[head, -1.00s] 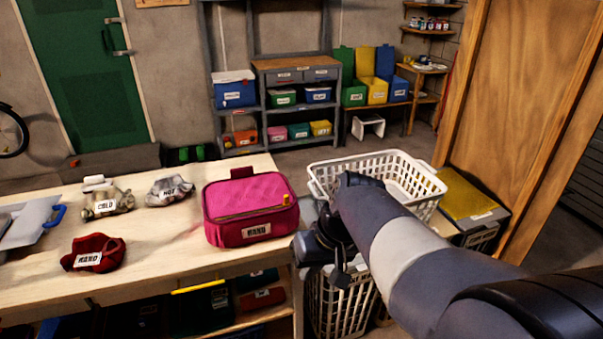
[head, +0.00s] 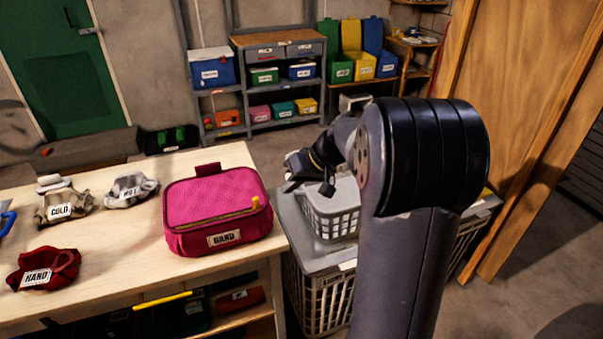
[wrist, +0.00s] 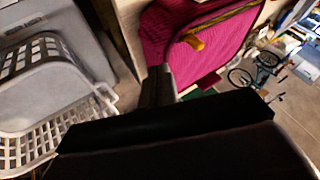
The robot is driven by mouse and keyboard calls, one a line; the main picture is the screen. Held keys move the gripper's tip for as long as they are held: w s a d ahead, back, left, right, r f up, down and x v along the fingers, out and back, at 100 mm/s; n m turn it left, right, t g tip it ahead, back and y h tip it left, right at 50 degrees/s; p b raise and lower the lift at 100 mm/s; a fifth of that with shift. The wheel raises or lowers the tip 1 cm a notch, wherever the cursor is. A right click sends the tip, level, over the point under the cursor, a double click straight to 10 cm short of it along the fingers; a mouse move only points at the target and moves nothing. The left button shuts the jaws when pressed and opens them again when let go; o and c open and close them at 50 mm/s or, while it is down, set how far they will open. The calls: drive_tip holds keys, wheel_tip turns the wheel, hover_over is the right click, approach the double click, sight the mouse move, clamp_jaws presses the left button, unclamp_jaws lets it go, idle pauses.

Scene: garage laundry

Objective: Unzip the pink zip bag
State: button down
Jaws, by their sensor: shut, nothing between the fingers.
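The pink zip bag (head: 205,200), labelled HAND, sits upright on the wooden table near its right edge. In the wrist view the bag (wrist: 165,35) and the yellow pull (wrist: 194,42) show just past the fingers. My gripper (head: 290,186) is shut and empty, to the right of the bag and apart from it, above the grey bin lids. It also shows in the wrist view (wrist: 158,84).
A white laundry basket (head: 335,222) stands right of the table, partly behind my arm. Cloth items labelled COLD (head: 62,207), HOT (head: 130,188) and HAND (head: 42,270) lie left of the bag. A wooden panel (head: 520,110) rises at the right.

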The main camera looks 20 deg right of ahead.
drive_tip(key=a, duration=0.1)
drive_tip(key=a+f+p, duration=0.1)
drive_tip(key=a, duration=0.1)
drive_tip(key=w+a+f, duration=0.1)
drive_tip(key=a, duration=0.1)
drive_tip(key=shift+a, duration=0.1)
drive_tip(key=a+b, duration=0.1)
drive_tip(key=a, duration=1.9)
drive_tip(key=shift+d, duration=0.1)
drive_tip(key=shift+d+b, duration=0.1)
drive_tip(key=shift+b, duration=0.2)
